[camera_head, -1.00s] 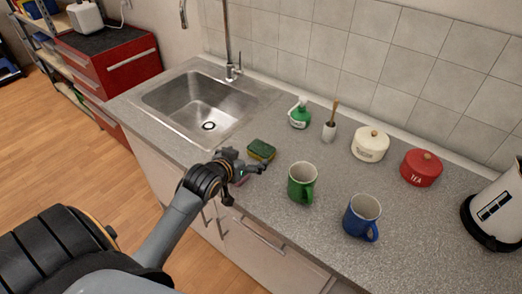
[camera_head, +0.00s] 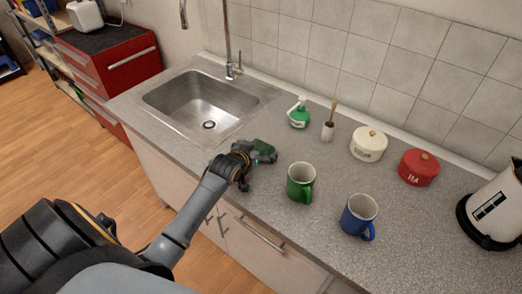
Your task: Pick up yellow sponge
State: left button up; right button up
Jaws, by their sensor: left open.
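The sponge (camera_head: 264,147), with a dark green top face, lies on the grey counter between the sink and the green mug. My left gripper (camera_head: 262,156) comes in from the left and is right at the sponge, covering most of it. The gripper is open. Its fingers and the sponge overlap in the picture, so I cannot tell whether they touch. The sponge's yellow part is mostly hidden. My right gripper is not in view.
A green mug (camera_head: 301,183) stands close to the right of the gripper, with a blue mug (camera_head: 360,216) further right. A green bottle (camera_head: 299,114), a brush holder (camera_head: 328,131), a white canister (camera_head: 368,146) and a red canister (camera_head: 418,168) stand behind. The sink (camera_head: 203,105) is at the left.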

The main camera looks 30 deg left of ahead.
pick_arm(q)
jog(key=c, duration=0.6)
